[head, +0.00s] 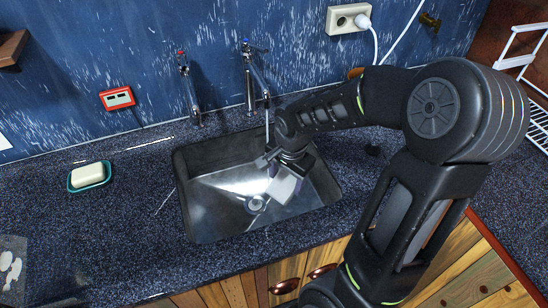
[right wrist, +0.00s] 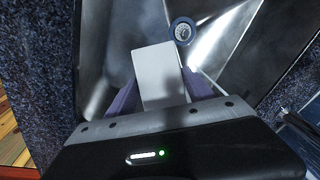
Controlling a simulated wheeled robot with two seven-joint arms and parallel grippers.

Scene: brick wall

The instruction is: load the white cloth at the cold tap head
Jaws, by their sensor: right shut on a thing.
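The white cloth (head: 284,188) is a small pale block in my right gripper (head: 281,184), over the sink basin. In the right wrist view the cloth (right wrist: 158,75) stands out between the two purple fingers of the gripper (right wrist: 160,95), which are shut on it. The cold tap (head: 250,80), with a blue mark on its head (head: 246,43), stands behind the sink. The gripper and cloth are in front of it and lower, apart from its head. A thin stream appears to hang below its spout, partly hidden by my arm. My left gripper is not in view.
The steel sink (head: 190,200) has a round drain (head: 256,204), also in the right wrist view (right wrist: 183,31). A red-marked tap (head: 188,90) stands left of the cold tap. A soap dish (head: 90,177) sits on the left counter. A white rack (head: 530,50) is at the right.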

